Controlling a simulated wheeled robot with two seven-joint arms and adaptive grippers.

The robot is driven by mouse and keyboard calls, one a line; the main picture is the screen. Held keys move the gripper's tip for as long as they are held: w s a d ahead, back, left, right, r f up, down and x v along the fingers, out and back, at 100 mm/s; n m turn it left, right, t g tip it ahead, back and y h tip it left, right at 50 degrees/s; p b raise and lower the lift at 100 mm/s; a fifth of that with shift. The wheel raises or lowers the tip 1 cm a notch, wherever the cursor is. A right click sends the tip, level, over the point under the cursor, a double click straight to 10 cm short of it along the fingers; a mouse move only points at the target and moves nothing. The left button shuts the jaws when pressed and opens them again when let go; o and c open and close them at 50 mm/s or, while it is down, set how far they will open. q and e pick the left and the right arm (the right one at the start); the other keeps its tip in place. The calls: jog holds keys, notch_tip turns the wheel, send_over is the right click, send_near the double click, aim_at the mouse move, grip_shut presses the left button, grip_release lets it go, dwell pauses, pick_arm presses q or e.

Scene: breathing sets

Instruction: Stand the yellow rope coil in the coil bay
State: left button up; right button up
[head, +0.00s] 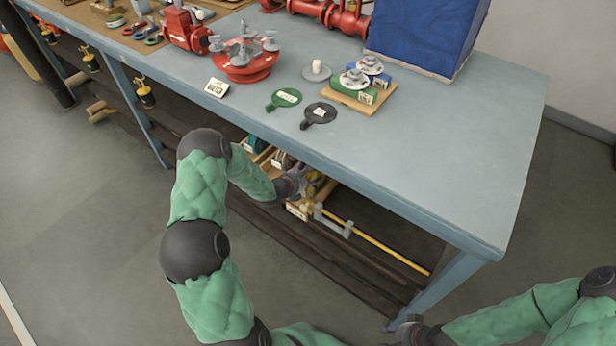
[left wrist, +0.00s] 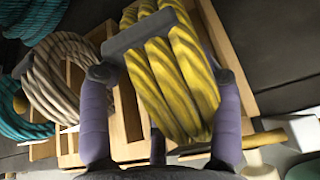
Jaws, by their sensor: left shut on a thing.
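The yellow rope coil (left wrist: 172,75) is between the two fingers of my left gripper (left wrist: 158,110), which is shut on it. In the left wrist view the coil looks tilted and lies over the right part of a wooden rack (left wrist: 128,112) with upright dividers. I cannot tell whether its lower end is inside a bay or above it. In the head view my left gripper (head: 298,183) reaches under the table's front edge to this rack (head: 296,211), and the coil (head: 313,181) shows only in part. My right gripper (head: 408,331) is at the bottom edge; its fingers are unclear.
A beige coil (left wrist: 62,78) and teal coils (left wrist: 22,118) stand left of the yellow one. A yellow pole (head: 385,248) lies on the lower shelf to the right. The blue-grey tabletop (head: 430,140) overhangs the rack, and a table leg (head: 435,285) stands at right.

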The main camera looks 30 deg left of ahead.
dwell(0.3)
pick_arm(q)
jog(key=o, duration=1.5)
